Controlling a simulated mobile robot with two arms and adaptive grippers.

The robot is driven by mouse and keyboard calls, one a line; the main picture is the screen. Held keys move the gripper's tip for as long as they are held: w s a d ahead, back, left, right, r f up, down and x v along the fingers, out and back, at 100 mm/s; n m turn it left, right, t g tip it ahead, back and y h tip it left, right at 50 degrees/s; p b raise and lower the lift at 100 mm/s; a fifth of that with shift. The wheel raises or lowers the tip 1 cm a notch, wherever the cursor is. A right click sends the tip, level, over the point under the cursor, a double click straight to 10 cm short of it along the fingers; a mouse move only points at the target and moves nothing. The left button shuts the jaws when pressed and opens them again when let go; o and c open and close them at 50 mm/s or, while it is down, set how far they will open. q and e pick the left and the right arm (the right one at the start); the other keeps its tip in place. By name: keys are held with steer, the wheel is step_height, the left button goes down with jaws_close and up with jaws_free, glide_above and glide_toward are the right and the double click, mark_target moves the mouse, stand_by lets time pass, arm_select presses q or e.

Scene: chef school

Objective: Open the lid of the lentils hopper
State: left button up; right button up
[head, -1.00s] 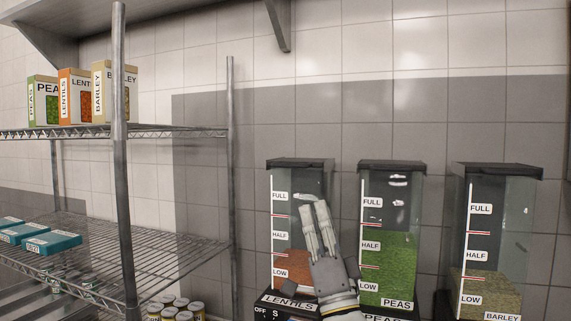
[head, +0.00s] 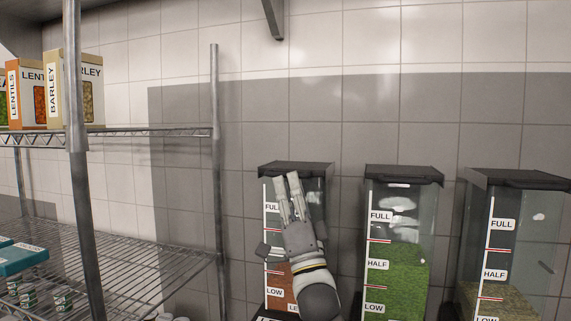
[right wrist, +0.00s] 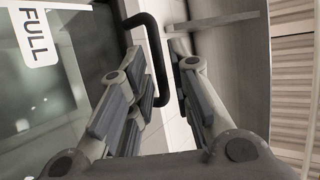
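The lentils hopper (head: 268,235) is a clear bin with reddish-orange lentils low inside. It stands leftmost of the three hoppers in the head view, and its dark lid (head: 318,169) looks shut. My right gripper (head: 287,178) is in front of this hopper, fingertips up at the lid's front edge, hiding part of the bin. In the right wrist view its two fingers (right wrist: 158,62) are apart, with the black lid handle (right wrist: 153,32) reaching between them; I cannot tell whether they touch it. The FULL label (right wrist: 35,35) shows at left. My left gripper is not in view.
The peas hopper (head: 410,215) and barley hopper (head: 515,240) stand to the right, lids shut. A wire shelf (head: 150,240) with a metal post (head: 215,170) stands at left, holding boxes (head: 75,95). A tiled wall is behind.

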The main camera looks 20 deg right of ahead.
mark_target(285, 176)
steer(key=x, duration=0.3)
steer(key=shift+w+f+p, duration=0.1)
steer(key=shift+f+p, duration=0.05)
steer(key=shift+p, duration=0.25)
steer(key=shift+w+a+r, duration=0.1)
steer(key=shift+w+r, duration=0.1)
steer(key=shift+r, duration=0.05)
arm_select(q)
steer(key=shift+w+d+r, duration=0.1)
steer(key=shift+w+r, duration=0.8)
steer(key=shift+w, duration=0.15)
arm_select(e)
jaws_close()
